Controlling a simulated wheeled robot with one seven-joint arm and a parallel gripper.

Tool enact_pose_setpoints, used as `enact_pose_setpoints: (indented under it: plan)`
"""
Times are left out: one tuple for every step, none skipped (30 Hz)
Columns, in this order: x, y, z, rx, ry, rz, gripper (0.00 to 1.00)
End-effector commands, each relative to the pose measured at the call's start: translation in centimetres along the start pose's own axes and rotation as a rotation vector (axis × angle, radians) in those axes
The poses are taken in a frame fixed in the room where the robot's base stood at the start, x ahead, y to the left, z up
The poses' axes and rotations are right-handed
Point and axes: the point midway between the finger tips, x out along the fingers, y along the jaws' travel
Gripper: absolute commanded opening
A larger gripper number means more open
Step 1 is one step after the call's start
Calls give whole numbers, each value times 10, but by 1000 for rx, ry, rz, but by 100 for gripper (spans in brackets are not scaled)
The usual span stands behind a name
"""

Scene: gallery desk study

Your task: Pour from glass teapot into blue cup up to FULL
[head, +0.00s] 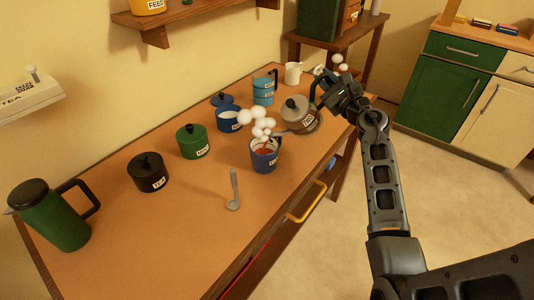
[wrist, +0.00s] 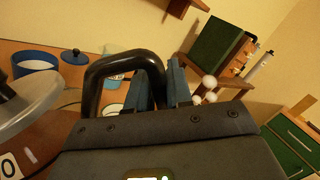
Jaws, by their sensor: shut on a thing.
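The glass teapot (head: 301,119), grey with a black-knobbed lid and a white label, is at the desk's right end, tilted left with its spout by the rim of the blue cup. My gripper (head: 325,92) is shut on the teapot's black handle, which also shows in the wrist view (wrist: 97,78) beside my gripper's fingers (wrist: 160,88). The blue cup (head: 262,162) stands upright on the desk with reddish-brown liquid inside. Its label is too small to read, and no FULL line can be made out. White steam puffs hang above the cup and partly cover the spout.
Behind the cup stand a blue pot (head: 229,122), a light-blue mug (head: 264,90) and a white jug (head: 293,73). A green canister (head: 193,143), a black canister (head: 149,174) and a green jug (head: 50,222) are to the left. A spoon (head: 234,190) lies before the cup; the front desk is clear.

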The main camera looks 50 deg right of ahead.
Motion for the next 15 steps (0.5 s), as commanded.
enact_pose_setpoints:
  plan:
    - [0,-2,3,-3,-3,-2,0]
    - [0,-1,3,-5,-3,-2,0]
    - [0,-1,3,-6,-3,-2,0]
    - [0,-1,3,-5,-3,-2,0]
    - [0,-1,3,-5,-3,-2,0]
    - [0,-1,3,-5,-3,-2,0]
    - [0,-1,3,-5,-3,-2,0]
    - [0,-1,3,-5,-3,-2,0]
    - [0,-1,3,-6,-3,-2,0]
    - [0,-1,3,-7,-4,-2,0]
    - [0,-1,4,-9,-4,-2,0]
    - [0,-2,5,-12,-5,-2,0]
    - [0,-2,5,-15,-5,-2,0]
    - [0,-2,6,-19,-6,-2,0]
    - [0,-2,7,-23,-7,-2,0]
